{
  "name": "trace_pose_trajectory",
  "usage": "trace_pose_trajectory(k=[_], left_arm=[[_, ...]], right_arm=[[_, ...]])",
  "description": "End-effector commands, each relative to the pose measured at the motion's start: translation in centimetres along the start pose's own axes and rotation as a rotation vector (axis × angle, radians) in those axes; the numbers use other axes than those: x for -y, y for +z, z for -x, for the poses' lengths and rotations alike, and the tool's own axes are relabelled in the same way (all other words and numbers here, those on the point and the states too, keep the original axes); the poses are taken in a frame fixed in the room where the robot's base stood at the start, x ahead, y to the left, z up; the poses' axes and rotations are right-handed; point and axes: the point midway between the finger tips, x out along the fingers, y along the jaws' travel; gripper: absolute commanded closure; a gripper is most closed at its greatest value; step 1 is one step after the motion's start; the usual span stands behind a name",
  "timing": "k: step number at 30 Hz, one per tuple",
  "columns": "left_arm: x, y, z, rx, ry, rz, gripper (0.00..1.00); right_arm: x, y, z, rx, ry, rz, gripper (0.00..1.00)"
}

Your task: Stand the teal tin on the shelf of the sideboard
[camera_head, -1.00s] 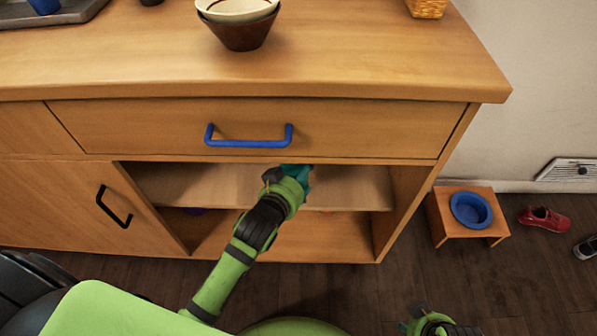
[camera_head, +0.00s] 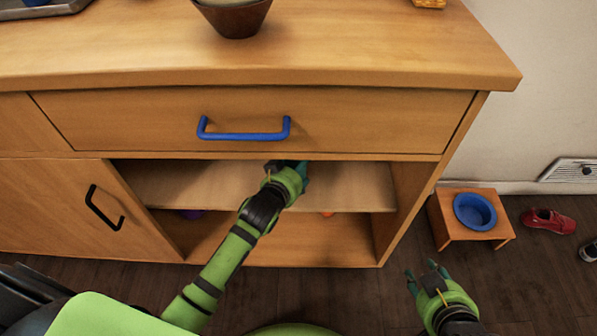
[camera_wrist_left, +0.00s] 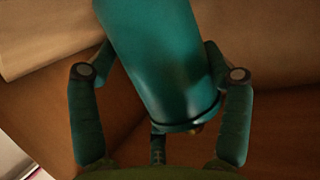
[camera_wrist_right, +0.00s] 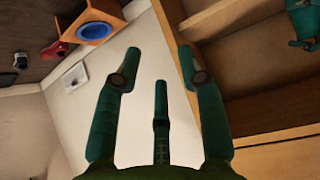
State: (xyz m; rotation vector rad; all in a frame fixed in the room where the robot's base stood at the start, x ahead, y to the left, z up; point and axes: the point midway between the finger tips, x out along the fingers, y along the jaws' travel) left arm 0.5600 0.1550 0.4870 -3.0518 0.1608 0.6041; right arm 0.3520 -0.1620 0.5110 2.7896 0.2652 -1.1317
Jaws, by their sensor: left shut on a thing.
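The teal tin (camera_wrist_left: 160,60) fills the upper middle of the left wrist view, tilted there, between the fingers of my left gripper (camera_wrist_left: 160,105), which is shut on it. In the head view my left gripper (camera_head: 298,172) reaches into the open bay of the sideboard (camera_head: 270,118), at the shelf (camera_head: 200,186). The hand hides most of the tin there, and I cannot tell whether it touches the shelf. My right gripper (camera_head: 428,278) is open and empty, in front of the sideboard at the right; its spread fingers also show in the right wrist view (camera_wrist_right: 155,70).
A drawer with a blue handle (camera_head: 243,134) is above the bay. A purple thing (camera_head: 192,213) and an orange thing (camera_head: 327,213) peek out below the shelf. A small stand with a blue bowl (camera_head: 474,211) and a red shoe (camera_head: 548,221) are at right. The visible shelf is bare.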

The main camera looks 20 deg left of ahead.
Motion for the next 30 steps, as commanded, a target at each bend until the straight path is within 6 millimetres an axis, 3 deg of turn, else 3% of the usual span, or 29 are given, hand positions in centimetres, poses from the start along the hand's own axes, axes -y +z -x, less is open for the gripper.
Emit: trace_pose_trajectory(k=[6,9,19,20,21,30], left_arm=[[0.0,1.4,-0.8,-0.003,0.001,0.0,0.8],[0.1,1.6,-0.9,-0.002,0.002,0.0,0.8],[0.1,1.7,-1.0,0.002,0.001,0.0,0.8],[0.1,1.8,-1.0,0.004,0.001,0.0,0.14],[0.1,1.8,-1.0,0.004,0.001,0.0,0.0],[0.1,1.7,-1.0,0.001,0.001,0.0,0.0]], right_arm=[[1.0,-5.2,0.0,-0.263,-0.016,0.019,0.6],[1.3,-6.7,0.4,-0.338,-0.02,0.024,0.6],[1.5,-7.7,0.8,-0.383,-0.023,0.026,0.6],[1.5,-7.7,0.7,-0.383,-0.023,0.026,0.6],[1.5,-7.7,0.7,-0.383,-0.023,0.026,0.6],[1.5,-7.6,0.7,-0.382,-0.023,0.026,0.6]])
